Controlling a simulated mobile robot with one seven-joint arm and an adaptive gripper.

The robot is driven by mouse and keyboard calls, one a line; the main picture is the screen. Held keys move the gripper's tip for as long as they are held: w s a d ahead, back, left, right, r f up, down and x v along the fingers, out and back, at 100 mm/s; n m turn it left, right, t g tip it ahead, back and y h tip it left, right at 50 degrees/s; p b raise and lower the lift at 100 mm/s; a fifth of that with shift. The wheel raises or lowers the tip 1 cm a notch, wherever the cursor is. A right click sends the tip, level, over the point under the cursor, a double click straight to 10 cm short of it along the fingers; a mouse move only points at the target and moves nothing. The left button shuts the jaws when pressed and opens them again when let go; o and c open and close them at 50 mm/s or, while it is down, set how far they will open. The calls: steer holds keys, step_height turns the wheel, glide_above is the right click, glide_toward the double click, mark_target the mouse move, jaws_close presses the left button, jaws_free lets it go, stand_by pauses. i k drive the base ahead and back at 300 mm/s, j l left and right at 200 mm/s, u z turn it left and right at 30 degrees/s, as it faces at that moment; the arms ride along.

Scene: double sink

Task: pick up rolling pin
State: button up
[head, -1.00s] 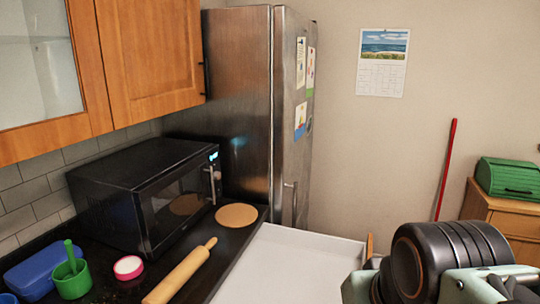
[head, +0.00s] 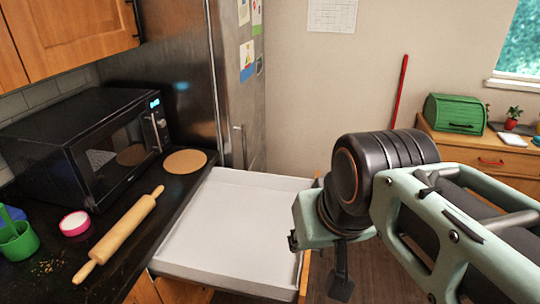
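The wooden rolling pin (head: 121,233) lies on the dark counter at the left, slanting from lower left to upper right. My arm reaches in from the right. My gripper (head: 341,285) hangs at the end of the arm, pointing down, to the right of the open drawer and well apart from the rolling pin. Only a dark finger part shows, so its opening cannot be made out.
An open, empty white drawer (head: 225,232) juts out between the rolling pin and my gripper. On the counter are a black microwave (head: 95,135), a round board (head: 185,161), a pink bowl (head: 75,223) and a green cup (head: 18,240). A steel fridge (head: 170,75) stands behind.

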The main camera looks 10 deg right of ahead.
mark_target(100, 254)
steer(key=l+u, duration=0.25)
steer(key=l, duration=1)
steer(key=u, duration=1.4)
steer(key=i+j+u, duration=0.1)
steer(key=i+j, duration=0.15)
steer(key=i+j+u, duration=0.15)
steer(key=i, duration=0.3)
steer(key=i+j+u, duration=0.1)
steer(key=i, duration=0.25)
steer(key=i+j+u, duration=0.1)
steer(key=u, duration=0.2)
